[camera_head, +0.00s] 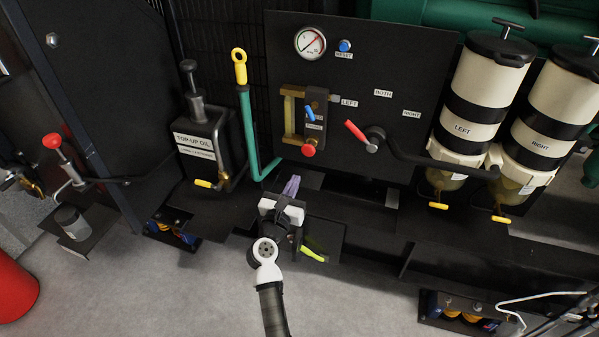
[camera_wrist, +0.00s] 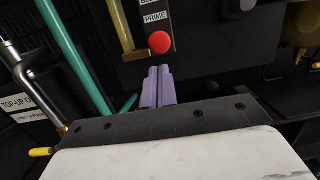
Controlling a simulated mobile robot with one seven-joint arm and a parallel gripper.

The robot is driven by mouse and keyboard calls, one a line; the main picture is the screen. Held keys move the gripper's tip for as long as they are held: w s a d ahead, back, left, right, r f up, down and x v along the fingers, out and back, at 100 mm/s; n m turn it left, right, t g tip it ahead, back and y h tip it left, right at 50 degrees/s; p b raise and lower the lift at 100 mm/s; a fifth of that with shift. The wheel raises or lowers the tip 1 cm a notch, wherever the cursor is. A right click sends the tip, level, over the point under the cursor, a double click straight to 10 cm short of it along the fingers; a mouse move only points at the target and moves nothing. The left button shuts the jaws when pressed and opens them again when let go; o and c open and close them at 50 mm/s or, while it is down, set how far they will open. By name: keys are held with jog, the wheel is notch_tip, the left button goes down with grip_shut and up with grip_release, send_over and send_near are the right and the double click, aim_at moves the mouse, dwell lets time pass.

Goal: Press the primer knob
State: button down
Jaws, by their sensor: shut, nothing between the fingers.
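The primer knob is a red round knob (camera_head: 308,150) at the lower end of a small dark plate on the black panel. In the wrist view the red knob (camera_wrist: 160,42) sits just below a "PRIME" label. My gripper (camera_head: 292,182) is shut and empty, its purple fingers pressed together. In the wrist view my gripper's fingertips (camera_wrist: 158,70) point toward the knob from below, with a visible gap between them. In the head view the gripper is below and left of the knob. Nothing hides the knob.
A teal tube with a yellow ring handle (camera_head: 239,68) rises left of the panel. A red-handled selector lever (camera_head: 356,132) sits right of the knob, and a blue lever (camera_head: 310,114) just above it. Two cream filter canisters (camera_head: 480,100) stand at right. The "TOP-UP OIL" can (camera_head: 205,165) stands left.

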jog(key=v, duration=0.3)
jog(key=shift+s+r, duration=0.1)
jog(key=shift+a, duration=0.1)
dwell(1.0)
